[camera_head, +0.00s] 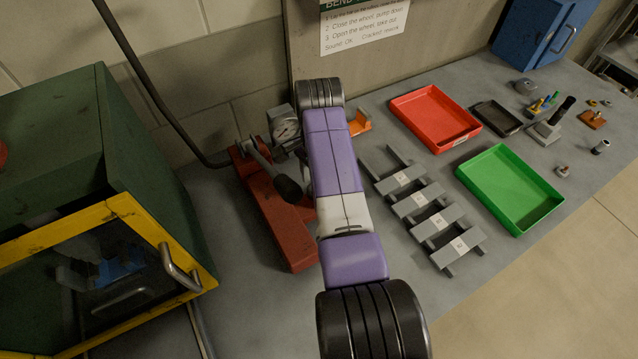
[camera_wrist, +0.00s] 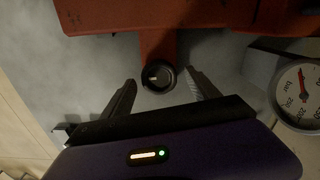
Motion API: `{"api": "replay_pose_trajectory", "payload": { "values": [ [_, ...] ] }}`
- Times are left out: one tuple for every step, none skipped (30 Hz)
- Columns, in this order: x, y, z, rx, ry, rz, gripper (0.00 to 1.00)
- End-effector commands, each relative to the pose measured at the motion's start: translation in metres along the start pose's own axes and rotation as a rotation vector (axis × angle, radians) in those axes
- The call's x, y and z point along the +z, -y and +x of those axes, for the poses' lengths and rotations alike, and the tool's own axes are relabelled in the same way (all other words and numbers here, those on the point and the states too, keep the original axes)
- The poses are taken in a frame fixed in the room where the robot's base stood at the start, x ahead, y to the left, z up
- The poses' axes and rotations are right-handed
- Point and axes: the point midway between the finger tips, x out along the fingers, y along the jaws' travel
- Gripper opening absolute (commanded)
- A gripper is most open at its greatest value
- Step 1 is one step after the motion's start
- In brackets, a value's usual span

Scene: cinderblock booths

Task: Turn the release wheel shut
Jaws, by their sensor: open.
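The release wheel (camera_wrist: 158,77) is a small round black knob in the wrist view, in front of a red part of the pump (camera_wrist: 165,45). My gripper (camera_wrist: 164,88) is open, with one dark finger to each side of the wheel and visible gaps between. I cannot tell how deep the fingers reach around it. In the head view the red pump body (camera_head: 288,235) lies on the bench, with a lever ending in a black grip. My arm hides the wheel and my fingertips there. A round pressure gauge (camera_head: 286,128) stands at the pump; it also shows in the wrist view (camera_wrist: 301,95).
A green cabinet with a yellow-framed door (camera_head: 122,205) stands at the left. Several labelled grey steel pieces (camera_head: 428,200), a red tray (camera_head: 428,112), a green tray (camera_head: 510,190) and a dark tray (camera_head: 496,118) lie right of my arm. A black hose (camera_head: 150,80) runs to the pump.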

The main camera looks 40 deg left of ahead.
Motion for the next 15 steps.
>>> {"api": "replay_pose_trajectory", "payload": {
  "values": [
    [0.0, 0.0, 0.0, 0.0, 0.0, 0.0, 0.7],
    [0.0, 0.0, 0.0, 0.0, 0.0, 0.0, 0.7],
    [0.0, 0.0, 0.0, 0.0, 0.0, 0.0, 0.7],
    [0.0, 0.0, -0.001, 0.0, 0.0, -0.001, 0.7],
    [0.0, 0.0, -0.003, -0.001, -0.001, -0.001, 0.7],
    [0.0, 0.001, -0.006, -0.002, -0.001, -0.001, 0.7],
    [0.0, 0.001, -0.009, -0.002, -0.001, -0.001, 0.7],
    [-0.001, 0.001, -0.013, -0.003, -0.002, -0.001, 0.7],
    [-0.001, 0.001, -0.019, -0.003, -0.002, -0.001, 0.7],
    [-0.001, 0.001, -0.024, -0.004, -0.002, -0.001, 0.7],
    [-0.001, 0.001, -0.029, -0.004, -0.002, -0.001, 0.7],
    [-0.001, 0.001, -0.036, -0.005, -0.003, -0.001, 0.7],
    [-0.001, 0.001, -0.041, -0.004, -0.002, 0.0, 0.7],
    [-0.001, 0.001, -0.046, -0.004, -0.003, 0.0, 0.7],
    [0.0, 0.001, -0.052, -0.003, -0.002, 0.0, 0.7]
  ]
}}
